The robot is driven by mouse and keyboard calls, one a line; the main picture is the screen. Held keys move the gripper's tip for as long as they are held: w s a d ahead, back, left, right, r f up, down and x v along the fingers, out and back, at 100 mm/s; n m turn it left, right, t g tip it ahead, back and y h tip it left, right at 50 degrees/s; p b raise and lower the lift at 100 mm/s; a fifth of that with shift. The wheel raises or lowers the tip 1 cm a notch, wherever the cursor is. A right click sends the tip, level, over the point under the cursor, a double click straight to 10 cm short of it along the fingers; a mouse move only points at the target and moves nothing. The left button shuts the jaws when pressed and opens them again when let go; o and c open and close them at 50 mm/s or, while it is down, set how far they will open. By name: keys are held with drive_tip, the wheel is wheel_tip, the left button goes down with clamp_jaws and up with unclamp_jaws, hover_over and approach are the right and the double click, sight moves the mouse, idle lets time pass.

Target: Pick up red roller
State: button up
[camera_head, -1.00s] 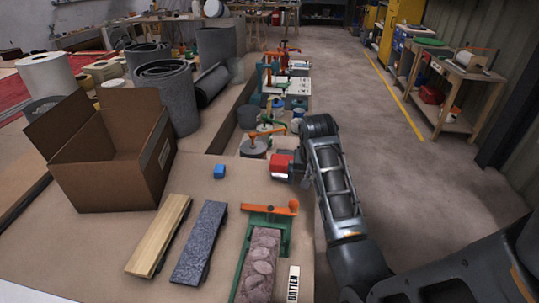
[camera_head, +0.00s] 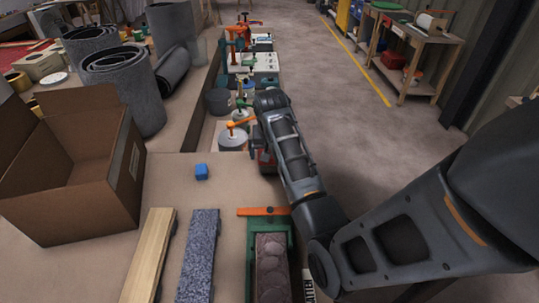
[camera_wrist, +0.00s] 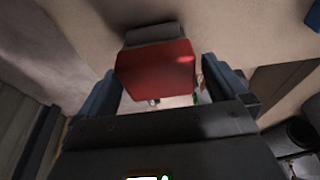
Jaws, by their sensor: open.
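In the wrist view, the red roller (camera_wrist: 155,68) shows as a red block with a dark grey strip along its far edge. My gripper (camera_wrist: 158,74) is open, with one blue-grey finger on the left of the red roller and one on the right. A gap shows at the right finger; contact on the left cannot be told.
A wooden strip (camera_head: 149,255), a speckled strip (camera_head: 199,255) and a green-framed fixture with an orange bar (camera_head: 263,211) lie in front. Clamps and cans (camera_head: 233,137) stand behind. Open floor lies right.

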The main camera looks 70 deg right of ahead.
drive_tip(key=shift+d+x, duration=0.2)
drive_tip(key=shift+x, duration=2.1)
drive_tip(key=shift+r, duration=0.15)
drive_tip(key=c, duration=1.2)
